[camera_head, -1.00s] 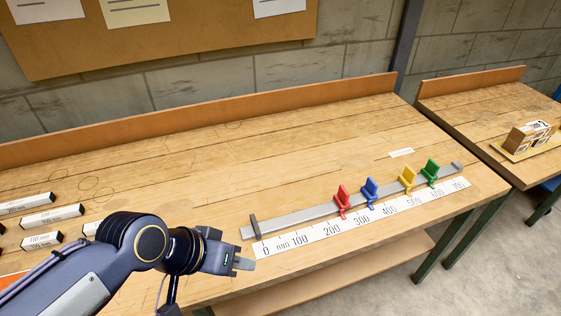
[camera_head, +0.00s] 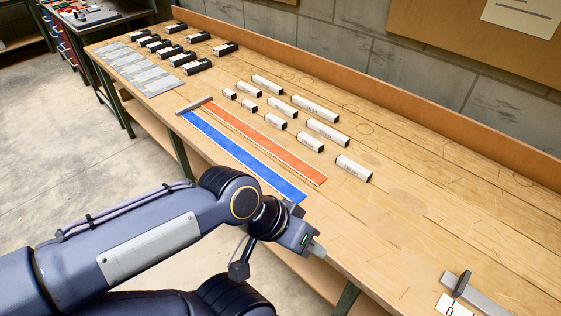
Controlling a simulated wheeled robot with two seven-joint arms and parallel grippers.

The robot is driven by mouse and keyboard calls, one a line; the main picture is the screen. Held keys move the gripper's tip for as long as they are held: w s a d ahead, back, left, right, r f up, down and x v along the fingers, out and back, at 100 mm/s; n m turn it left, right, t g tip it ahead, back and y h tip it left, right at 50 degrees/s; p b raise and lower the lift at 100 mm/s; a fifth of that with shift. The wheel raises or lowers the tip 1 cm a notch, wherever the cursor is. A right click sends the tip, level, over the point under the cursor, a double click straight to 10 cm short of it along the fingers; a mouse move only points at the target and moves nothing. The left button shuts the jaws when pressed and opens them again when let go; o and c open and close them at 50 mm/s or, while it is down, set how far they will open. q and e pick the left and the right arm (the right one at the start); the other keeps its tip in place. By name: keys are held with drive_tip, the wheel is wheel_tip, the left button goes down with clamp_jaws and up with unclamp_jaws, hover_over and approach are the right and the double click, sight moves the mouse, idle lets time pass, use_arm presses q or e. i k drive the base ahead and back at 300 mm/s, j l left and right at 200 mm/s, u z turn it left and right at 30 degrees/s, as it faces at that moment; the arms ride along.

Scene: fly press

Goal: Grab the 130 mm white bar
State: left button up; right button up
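Several white bars with dark ends and printed labels lie on the wooden bench. My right gripper is not in view.
A blue strip (camera_head: 240,154) and an orange strip (camera_head: 265,144) lie in front of the bars, with a grey stop (camera_head: 194,106) at their far left end. Several black bars (camera_head: 197,66) and grey plates (camera_head: 140,72) are farther left. A metal rail (camera_head: 474,296) is at lower right.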

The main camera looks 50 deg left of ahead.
sight(345, 163)
drive_tip(key=u, duration=0.95)
